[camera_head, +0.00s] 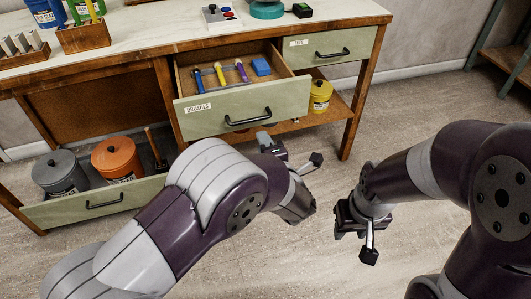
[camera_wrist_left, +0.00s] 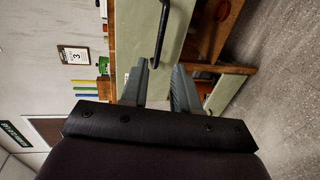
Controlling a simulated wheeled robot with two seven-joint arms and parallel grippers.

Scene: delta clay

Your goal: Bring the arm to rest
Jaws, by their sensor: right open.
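My left arm comes in from the left in the head view, and its gripper (camera_head: 270,143) is in front of the bench, below the open drawer labelled BRUSHES (camera_head: 240,112). In the left wrist view the two grey fingers (camera_wrist_left: 162,84) stand apart with nothing between them. The drawer's pale green front (camera_wrist_left: 137,30) and dark handle show beyond them. My right gripper (camera_head: 355,222) is open and empty over the floor, right of the left gripper. Both grippers look clear of the bench, but the left one's exact distance from it is hard to tell.
The open upper drawer holds several brushes (camera_head: 219,74) and a blue block (camera_head: 261,67). A lower open drawer (camera_head: 95,204) holds a grey tin (camera_head: 60,174) and an orange tin (camera_head: 117,160). A yellow tin (camera_head: 320,96) stands on the shelf. The floor around my right gripper is clear.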

